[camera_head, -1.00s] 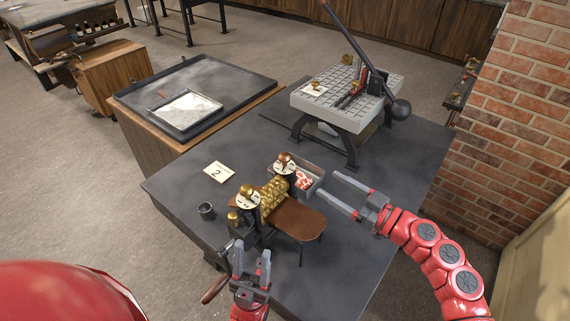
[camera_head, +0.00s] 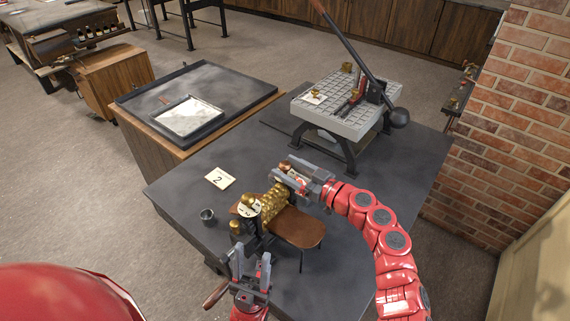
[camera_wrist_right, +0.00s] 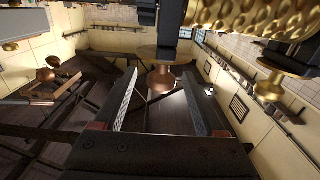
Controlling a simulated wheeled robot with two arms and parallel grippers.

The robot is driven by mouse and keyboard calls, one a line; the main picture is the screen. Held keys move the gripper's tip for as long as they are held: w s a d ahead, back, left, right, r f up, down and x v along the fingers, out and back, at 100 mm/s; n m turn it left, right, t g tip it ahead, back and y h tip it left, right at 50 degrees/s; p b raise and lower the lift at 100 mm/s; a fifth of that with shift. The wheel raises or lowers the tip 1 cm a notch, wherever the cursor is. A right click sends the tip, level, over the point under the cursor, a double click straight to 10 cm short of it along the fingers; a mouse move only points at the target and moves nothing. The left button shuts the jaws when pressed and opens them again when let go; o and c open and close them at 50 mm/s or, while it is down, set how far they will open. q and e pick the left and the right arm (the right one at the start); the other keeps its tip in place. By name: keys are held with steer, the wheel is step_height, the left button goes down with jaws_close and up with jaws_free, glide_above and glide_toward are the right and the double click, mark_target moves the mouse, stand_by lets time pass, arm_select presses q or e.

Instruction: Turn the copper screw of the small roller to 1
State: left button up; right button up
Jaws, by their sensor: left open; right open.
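The small roller (camera_head: 273,204) has a brass textured drum and stands with its brown board (camera_head: 300,230) on the dark table. Its copper screw (camera_head: 284,167) is at the far end, mostly covered by my right gripper (camera_head: 287,176). In the right wrist view the copper screw (camera_wrist_right: 161,83) shows between the two open fingers (camera_wrist_right: 160,108), apart from both. My left gripper (camera_head: 252,257) is open and empty in front of the roller, near the crank handle (camera_head: 215,296).
A card with "2" (camera_head: 219,178) and a small dark cup (camera_head: 207,215) lie left of the roller. A grey press bed (camera_head: 345,110) with a long lever (camera_head: 350,45) stands at the back. A brick wall (camera_head: 525,130) bounds the right. The table's right part is clear.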

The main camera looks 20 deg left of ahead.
steer(key=shift+w+a, duration=0.15)
steer(key=shift+a, duration=0.5)
